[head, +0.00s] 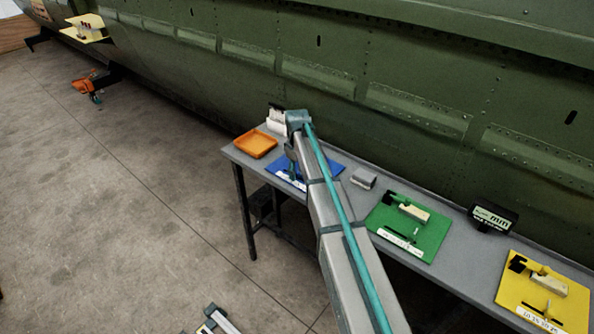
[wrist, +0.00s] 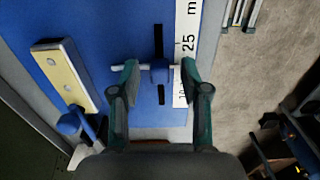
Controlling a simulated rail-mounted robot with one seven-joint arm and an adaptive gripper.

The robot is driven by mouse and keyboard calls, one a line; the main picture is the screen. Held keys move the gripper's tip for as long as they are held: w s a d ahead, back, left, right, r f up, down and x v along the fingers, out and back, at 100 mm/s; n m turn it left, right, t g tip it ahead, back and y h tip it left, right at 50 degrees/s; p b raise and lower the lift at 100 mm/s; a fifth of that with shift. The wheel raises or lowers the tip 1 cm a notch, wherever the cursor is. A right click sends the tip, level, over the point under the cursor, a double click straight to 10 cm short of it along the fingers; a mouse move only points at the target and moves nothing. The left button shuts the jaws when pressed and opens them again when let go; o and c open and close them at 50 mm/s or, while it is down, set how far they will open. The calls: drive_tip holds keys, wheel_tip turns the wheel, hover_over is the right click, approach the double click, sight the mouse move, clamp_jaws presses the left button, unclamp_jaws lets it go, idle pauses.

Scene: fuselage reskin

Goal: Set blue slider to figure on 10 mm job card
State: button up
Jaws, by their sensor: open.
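The blue board (head: 275,166) lies on the bench, partly hidden by my arm in the head view. In the wrist view, the blue board (wrist: 115,22) has a dark straight slot and a white scale strip (wrist: 188,20) reading 25, with a partly hidden, smaller 10. The blue slider (wrist: 160,72) sits in the slot with a light crossbar, between the 25 and the 10. My gripper (wrist: 160,67) is open, one finger on each side of the slider. I cannot tell whether they touch the crossbar. I cannot make out a job card's figure.
An orange tray (head: 256,144) and a white item (head: 276,124) are at the bench's left end. A grey block (head: 363,178), green board (head: 431,241), black mm display (head: 493,218) and yellow board (head: 566,307) lie rightward. The green fuselage (head: 400,70) rises behind. A cream block (wrist: 64,75) is on the blue board.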

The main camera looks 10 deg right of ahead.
clamp_jaws()
idle(0.3)
drive_tip(key=shift+w+a, duration=0.8)
drive_tip(key=shift+w, duration=0.2)
drive_tip(key=shift+s, duration=0.1)
unclamp_jaws()
